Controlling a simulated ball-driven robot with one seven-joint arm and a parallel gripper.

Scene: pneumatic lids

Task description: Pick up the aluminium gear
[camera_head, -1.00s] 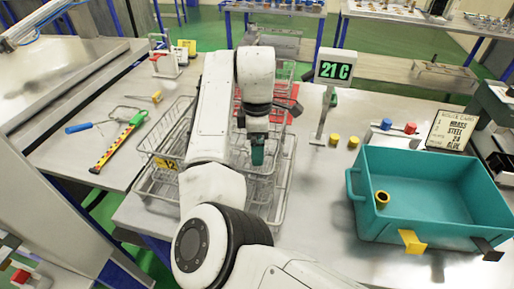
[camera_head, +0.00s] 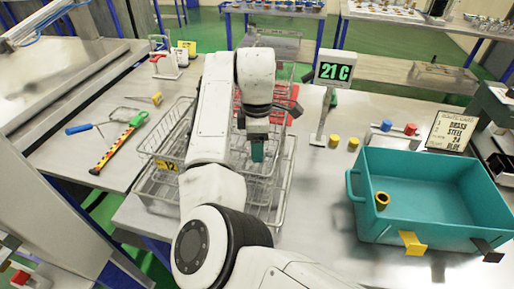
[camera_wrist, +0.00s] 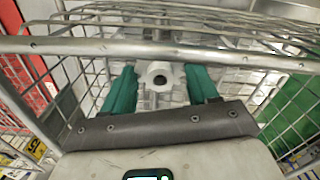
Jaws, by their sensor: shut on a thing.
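My gripper (camera_head: 257,152), with teal fingers, points down into a wire basket on the bench in the head view. In the wrist view the two fingers of my gripper (camera_wrist: 160,78) stand apart on either side of a pale grey metal gear (camera_wrist: 161,74) with a dark centre hole. The gripper is shut on this gear, inside the wire basket (camera_wrist: 190,48). In the head view the gear is hidden by the fingers and the basket wires. More pale metal parts lie behind it in the wrist view, too blurred to tell apart.
Wire baskets (camera_head: 150,187) surround my gripper closely. A display post reading 21 C (camera_head: 333,71) stands to the right. A teal crate (camera_head: 430,165) with a dark-yellow ring part (camera_head: 382,200) in it is further right.

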